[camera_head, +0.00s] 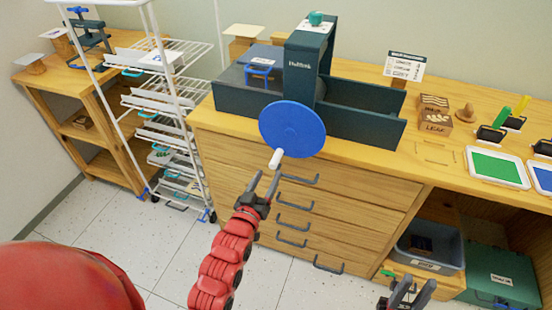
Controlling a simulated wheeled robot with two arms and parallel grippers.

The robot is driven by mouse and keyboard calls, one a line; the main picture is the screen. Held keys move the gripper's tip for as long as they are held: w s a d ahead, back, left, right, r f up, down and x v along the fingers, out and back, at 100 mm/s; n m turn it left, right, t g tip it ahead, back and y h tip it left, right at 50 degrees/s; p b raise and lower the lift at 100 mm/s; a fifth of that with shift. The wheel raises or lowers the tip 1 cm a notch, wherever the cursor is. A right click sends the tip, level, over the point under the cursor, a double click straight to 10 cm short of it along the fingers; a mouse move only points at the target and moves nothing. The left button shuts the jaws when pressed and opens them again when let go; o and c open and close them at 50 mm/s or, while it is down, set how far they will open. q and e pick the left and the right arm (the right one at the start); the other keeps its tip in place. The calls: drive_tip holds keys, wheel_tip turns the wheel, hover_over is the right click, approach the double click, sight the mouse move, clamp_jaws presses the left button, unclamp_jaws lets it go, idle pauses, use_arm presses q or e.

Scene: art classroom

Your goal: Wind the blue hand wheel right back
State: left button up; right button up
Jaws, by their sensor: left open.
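The blue hand wheel (292,129) is a round disc on the front of a dark press (305,65) on the wooden counter. Its white handle (276,158) sticks out at the wheel's lower left edge. My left gripper (267,178) is open, with its fingers pointing up just below the handle. A small gap seems to lie between the fingertips and the handle, and nothing is in the jaws. My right gripper (410,285) is low at the bottom edge, away from the wheel, its fingers apart and empty.
The counter's drawers (300,195) with dark pull handles are behind my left gripper. A white wire drying rack (170,110) stands to the left. Green and blue ink pads (497,167) lie at the right. A grey bin (430,248) sits on the lower shelf.

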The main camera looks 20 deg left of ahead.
sight(276, 159)
use_arm(q)
drive_tip(key=w, duration=0.7)
drive_tip(key=shift+w+d+r, duration=0.1)
drive_tip(key=shift+w+r, duration=0.05)
drive_tip(key=shift+w, duration=0.45)
clamp_jaws()
idle(0.8)
